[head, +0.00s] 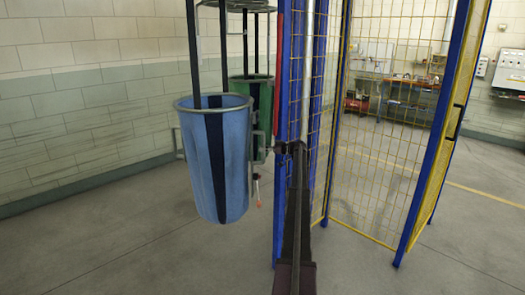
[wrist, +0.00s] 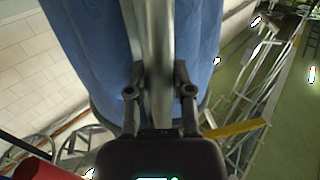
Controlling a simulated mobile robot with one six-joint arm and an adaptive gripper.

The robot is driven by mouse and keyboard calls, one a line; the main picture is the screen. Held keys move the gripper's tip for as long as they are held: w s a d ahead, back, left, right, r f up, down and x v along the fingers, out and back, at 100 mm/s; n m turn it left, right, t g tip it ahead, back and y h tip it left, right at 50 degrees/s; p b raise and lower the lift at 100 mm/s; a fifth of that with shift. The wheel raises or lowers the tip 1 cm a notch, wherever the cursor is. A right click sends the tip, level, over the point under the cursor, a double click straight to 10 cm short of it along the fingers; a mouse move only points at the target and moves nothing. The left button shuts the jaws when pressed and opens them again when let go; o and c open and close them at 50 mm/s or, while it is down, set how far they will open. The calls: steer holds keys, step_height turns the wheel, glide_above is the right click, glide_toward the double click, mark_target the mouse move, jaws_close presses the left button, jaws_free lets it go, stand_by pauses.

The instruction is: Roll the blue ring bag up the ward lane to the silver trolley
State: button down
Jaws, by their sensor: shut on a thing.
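The blue ring bag (head: 220,165) hangs upright by black straps at the left of the head view, its rim open at the top. A dark stripe runs down its side. My gripper (head: 277,149) reaches its right side. In the wrist view the blue cloth (wrist: 90,40) fills the upper middle, and my gripper (wrist: 160,92) is shut on an upright grey metal bar (wrist: 158,50) in front of the cloth. I cannot tell which frame, if any, is the silver trolley.
A green bag (head: 262,95) hangs behind the blue one. A blue post and yellow mesh fence (head: 385,140) stand close on the right. A block wall (head: 90,90) runs along the left. Bare floor (head: 110,235) lies in front. The wrist view shows metal frames (wrist: 255,85) at right.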

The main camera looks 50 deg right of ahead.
steer(key=shift+c, duration=2.4)
jaws_free()
